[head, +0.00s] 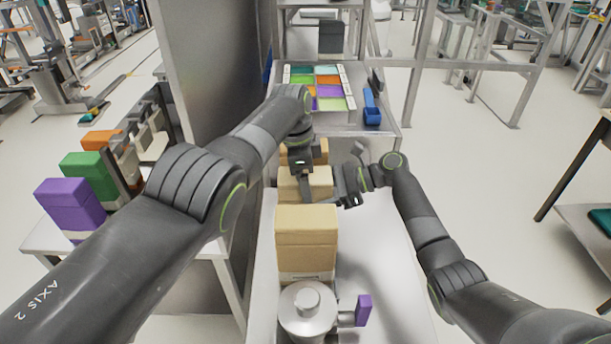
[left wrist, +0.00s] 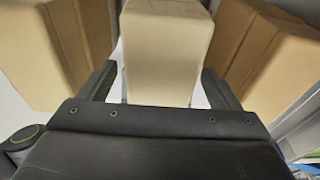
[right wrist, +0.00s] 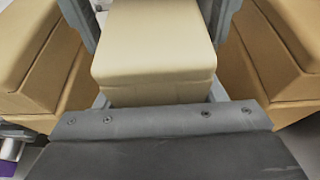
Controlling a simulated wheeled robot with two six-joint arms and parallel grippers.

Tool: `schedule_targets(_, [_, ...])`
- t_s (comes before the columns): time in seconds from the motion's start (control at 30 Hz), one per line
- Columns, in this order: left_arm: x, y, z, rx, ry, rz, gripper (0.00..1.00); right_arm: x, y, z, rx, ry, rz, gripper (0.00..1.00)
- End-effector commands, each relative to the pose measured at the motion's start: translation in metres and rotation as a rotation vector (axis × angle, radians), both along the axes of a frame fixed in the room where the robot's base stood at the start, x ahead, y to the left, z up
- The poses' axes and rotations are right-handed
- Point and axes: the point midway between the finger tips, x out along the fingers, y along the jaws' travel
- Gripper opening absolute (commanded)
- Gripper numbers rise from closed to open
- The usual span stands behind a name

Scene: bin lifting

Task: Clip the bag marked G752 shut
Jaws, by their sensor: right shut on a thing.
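Three tan, box-shaped bags stand in a row on the pale bench: a near bag (head: 306,240), a middle bag (head: 317,184) and a far bag (head: 320,150) partly hidden by my left arm. No marking G752 is readable. My left gripper (head: 299,168) reaches down at the middle bag; in the left wrist view its fingers stand apart on both sides of a tan bag (left wrist: 165,50), with pale gaps beside it. My right gripper (head: 345,190) comes from the right and is shut on the middle bag, which fills its jaws in the right wrist view (right wrist: 155,50). No clip is clearly identifiable.
A metal cylinder (head: 306,312) with a purple part (head: 363,310) stands in front of the near bag. A tray of coloured compartments (head: 317,88) and a blue holder (head: 371,108) are at the back.

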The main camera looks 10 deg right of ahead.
Motion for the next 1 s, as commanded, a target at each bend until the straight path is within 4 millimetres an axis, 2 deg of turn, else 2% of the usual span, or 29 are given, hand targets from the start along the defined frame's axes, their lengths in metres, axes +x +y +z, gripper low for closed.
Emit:
schedule_targets(0.13, [0.0,0.0,0.0,0.0,0.0,0.0,0.85,0.0,0.0,0.0,-0.001,0.001,-0.001,0.23])
schedule_targets(0.17, [0.0,0.0,0.0,0.0,0.0,0.0,0.85,0.0,0.0,0.0,-0.001,0.001,-0.001,0.67])
schedule_targets(0.33, [0.0,0.0,0.0,0.0,0.0,0.0,0.85,0.0,0.0,0.0,-0.001,0.0,-0.001,0.89])
schedule_targets(0.67, [0.0,0.0,-0.001,0.0,0.0,0.0,0.85,0.0,-0.003,0.001,-0.001,0.0,-0.001,0.89])
schedule_targets(0.87, [0.0,0.0,-0.008,0.0,0.0,0.0,0.85,-0.005,-0.031,0.01,-0.005,-0.002,-0.002,0.89])
schedule_targets(1.0, [0.0,0.0,-0.016,0.0,0.0,0.0,0.85,-0.011,-0.062,0.022,-0.007,-0.002,-0.003,0.89])
